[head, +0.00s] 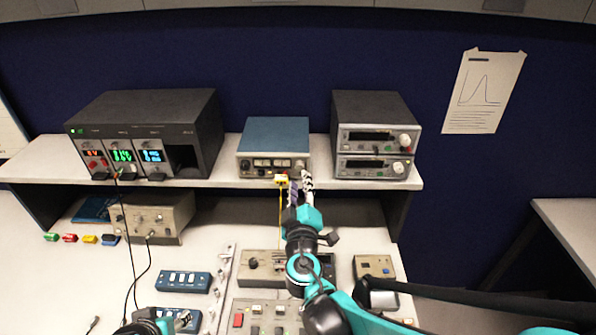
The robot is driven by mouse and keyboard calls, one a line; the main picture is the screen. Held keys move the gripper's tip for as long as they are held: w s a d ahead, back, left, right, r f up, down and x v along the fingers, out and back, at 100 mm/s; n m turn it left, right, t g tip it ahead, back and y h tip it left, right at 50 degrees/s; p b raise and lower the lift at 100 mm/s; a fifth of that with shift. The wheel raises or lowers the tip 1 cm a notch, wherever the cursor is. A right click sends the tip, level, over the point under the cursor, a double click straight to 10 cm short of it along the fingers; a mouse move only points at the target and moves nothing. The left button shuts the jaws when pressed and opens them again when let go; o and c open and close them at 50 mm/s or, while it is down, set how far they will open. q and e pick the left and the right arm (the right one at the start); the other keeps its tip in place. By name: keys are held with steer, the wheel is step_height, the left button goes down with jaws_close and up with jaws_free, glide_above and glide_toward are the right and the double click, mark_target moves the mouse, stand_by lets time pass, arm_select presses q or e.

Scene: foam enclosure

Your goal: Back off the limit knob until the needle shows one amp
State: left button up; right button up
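A blue-topped supply unit (275,135) stands in the middle of the shelf. Its front panel has small pale meter windows (270,162); any needle is too small to read. My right gripper (300,178) reaches up from below to the right part of this panel. Its fingers cover the lower right of the panel, so the knob there is hidden or too small to make out. I cannot tell whether the fingers touch a knob or grip it. Part of my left gripper (182,320) shows at the bottom edge, low over the bench, far from the unit.
A yellow plug (281,179) with a yellow lead hangs from the unit's front, just left of my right fingers. A large black unit with lit displays (150,115) stands left; two stacked grey units (375,140) stand right. Control boxes and panels cover the bench below.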

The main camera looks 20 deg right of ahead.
mark_target(300, 168)
steer(key=x, duration=0.4)
steer(key=shift+w+f, duration=0.1)
steer(key=shift+w, duration=0.15)
steer(key=shift+w+d, duration=0.2)
steer(key=shift+w, duration=0.3)
jaws_close()
